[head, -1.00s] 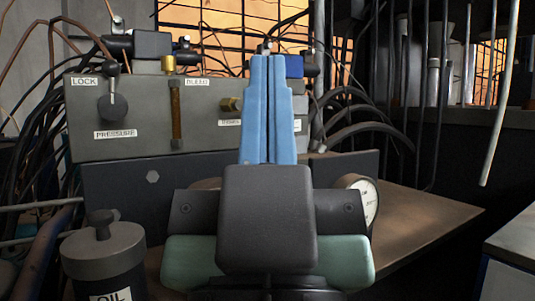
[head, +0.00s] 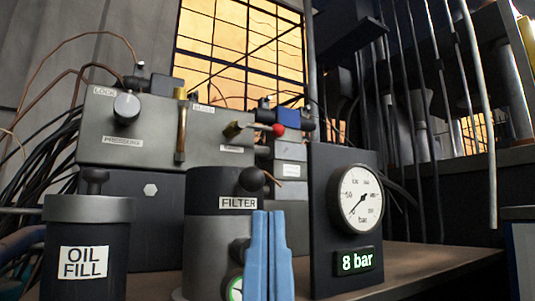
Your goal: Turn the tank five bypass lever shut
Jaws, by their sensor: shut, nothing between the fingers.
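My gripper (head: 268,214) has blue fingers pressed together, pointing up at the bottom middle of the head view, with nothing between them. It appears in front of the dark filter housing's right edge. The small label under that fitting is too small to read. No tank five marking is readable, so I cannot tell which lever is the bypass.
The filter housing (head: 205,205) with a dark knob stands in front of the block. A dial gauge (head: 361,198) above an "8 bar" display is at right. The oil fill canister (head: 90,225) is at left. A grey block (head: 150,152) carries a knob. The bench (head: 440,258) is bare at right.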

